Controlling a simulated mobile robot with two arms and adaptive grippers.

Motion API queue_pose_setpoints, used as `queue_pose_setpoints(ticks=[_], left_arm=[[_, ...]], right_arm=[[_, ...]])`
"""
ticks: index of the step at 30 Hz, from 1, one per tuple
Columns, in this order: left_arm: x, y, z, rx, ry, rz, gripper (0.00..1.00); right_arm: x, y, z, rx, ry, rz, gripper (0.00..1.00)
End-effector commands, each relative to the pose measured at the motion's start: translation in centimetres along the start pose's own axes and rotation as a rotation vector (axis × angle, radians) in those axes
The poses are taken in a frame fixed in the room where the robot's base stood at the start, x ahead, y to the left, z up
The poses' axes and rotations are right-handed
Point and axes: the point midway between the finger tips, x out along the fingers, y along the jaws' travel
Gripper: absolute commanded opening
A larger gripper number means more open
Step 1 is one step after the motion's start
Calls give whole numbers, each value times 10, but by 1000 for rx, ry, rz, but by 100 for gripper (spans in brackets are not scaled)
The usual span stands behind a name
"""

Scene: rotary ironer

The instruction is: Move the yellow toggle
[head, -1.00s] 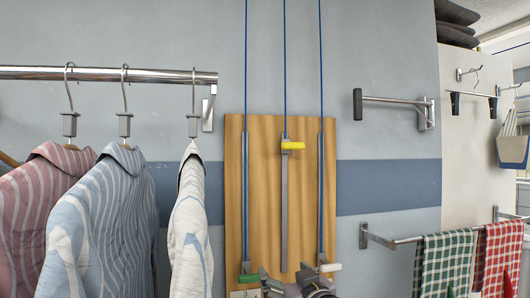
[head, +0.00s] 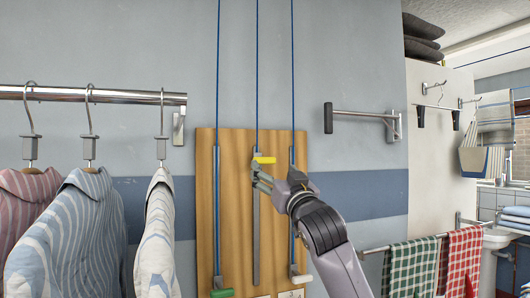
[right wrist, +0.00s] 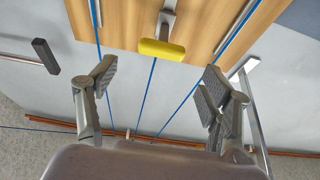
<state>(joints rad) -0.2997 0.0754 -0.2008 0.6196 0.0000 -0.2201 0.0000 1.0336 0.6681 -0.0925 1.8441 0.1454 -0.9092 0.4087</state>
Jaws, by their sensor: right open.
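The yellow toggle (head: 265,160) is on the middle track of a wooden board (head: 237,235), near the track's upper end. In the right wrist view the yellow toggle (right wrist: 163,50) shows ahead, between and beyond the two fingers. My right gripper (head: 261,178) is just below the toggle in the head view, its fingers spread. In the right wrist view my right gripper (right wrist: 157,82) is open and empty, with a gap between its fingers and the toggle. My left gripper is not in view.
A green toggle (head: 222,293) and a white toggle (head: 301,279) sit low on the side tracks. Blue cords (head: 257,75) run up from the board. Striped shirts (head: 75,235) hang at left. A wall bracket (head: 362,114) and draped towels (head: 410,267) are at right.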

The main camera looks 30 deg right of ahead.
Motion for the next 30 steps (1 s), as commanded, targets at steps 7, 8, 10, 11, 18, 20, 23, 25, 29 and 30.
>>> queue_pose_setpoints(ticks=[7, 8, 10, 11, 18, 20, 23, 25, 29, 30], left_arm=[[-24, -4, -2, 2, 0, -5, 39], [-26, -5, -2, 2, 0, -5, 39], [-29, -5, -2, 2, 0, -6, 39], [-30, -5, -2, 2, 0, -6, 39], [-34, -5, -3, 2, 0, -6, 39], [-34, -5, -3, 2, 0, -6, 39], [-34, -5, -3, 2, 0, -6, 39], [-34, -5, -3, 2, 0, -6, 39], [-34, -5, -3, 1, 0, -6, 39], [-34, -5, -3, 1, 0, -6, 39]], right_arm=[[50, 0, -3, 0, -2, 1, 73], [55, 0, -3, 0, -1, 1, 73], [64, 0, -3, 1, -1, 1, 73], [67, 0, -3, 1, 0, 1, 73], [79, 0, -1, 0, 1, 0, 73], [79, 0, 0, 0, 0, 0, 73], [79, 0, 0, -1, 1, 0, 73], [79, 0, 0, 0, 1, 0, 73], [79, 0, 0, 0, 1, 0, 66], [79, 0, 0, 0, 1, 0, 63]])
